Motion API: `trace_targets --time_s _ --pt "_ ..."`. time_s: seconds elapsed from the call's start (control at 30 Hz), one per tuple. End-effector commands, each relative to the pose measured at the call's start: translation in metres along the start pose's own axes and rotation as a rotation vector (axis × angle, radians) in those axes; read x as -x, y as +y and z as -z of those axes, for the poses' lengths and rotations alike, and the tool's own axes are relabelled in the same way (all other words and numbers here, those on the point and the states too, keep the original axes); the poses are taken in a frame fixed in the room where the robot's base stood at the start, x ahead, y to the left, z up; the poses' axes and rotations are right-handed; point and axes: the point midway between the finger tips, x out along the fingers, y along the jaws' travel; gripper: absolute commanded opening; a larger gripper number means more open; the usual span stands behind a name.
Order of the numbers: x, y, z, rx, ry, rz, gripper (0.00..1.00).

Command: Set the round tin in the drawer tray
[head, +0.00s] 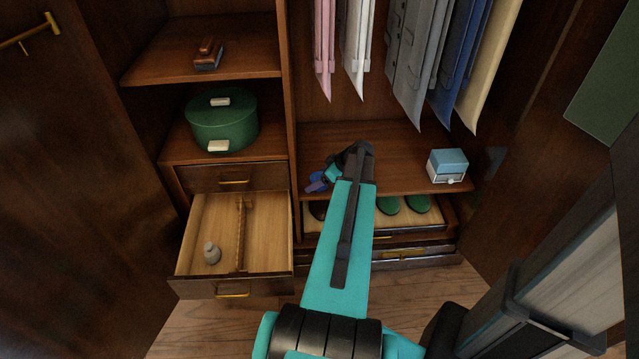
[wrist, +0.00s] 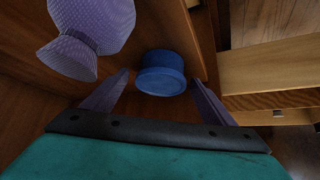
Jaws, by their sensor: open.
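The round tin (wrist: 162,74) is blue and lies on the wooden shelf in the wrist view, ahead of my gripper (wrist: 160,88) and between its spread purple fingers. The fingers are open, and I cannot tell whether either touches the tin. In the head view my gripper (head: 318,184) is over the left part of the low shelf, and the arm hides much of that spot. The open drawer (head: 270,215) at the left has a pale wooden inside split by an upright divider (head: 241,235). A small grey bottle (head: 212,254) stands in its left compartment.
A purple dotted object (wrist: 90,30) sits close to the left finger. A green round box (head: 222,122) stands above the drawers. A blue-and-white box (head: 447,166) is on the shelf's right. Clothes (head: 410,50) hang above. Green shoes (head: 389,204) are below the shelf.

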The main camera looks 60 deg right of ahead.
Motion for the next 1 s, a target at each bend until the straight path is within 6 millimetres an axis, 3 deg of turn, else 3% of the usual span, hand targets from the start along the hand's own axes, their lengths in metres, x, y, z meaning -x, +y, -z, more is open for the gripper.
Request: trace_targets --time_s 0.47,0.8,1.0 --pt "0.0001 -0.0003 0.0001 0.000 0.000 0.001 0.79" --pt "0.0002 -0.0004 0.0003 0.000 0.000 0.001 0.28" --pt "0.0003 -0.0004 0.0005 0.000 0.000 0.001 0.28"
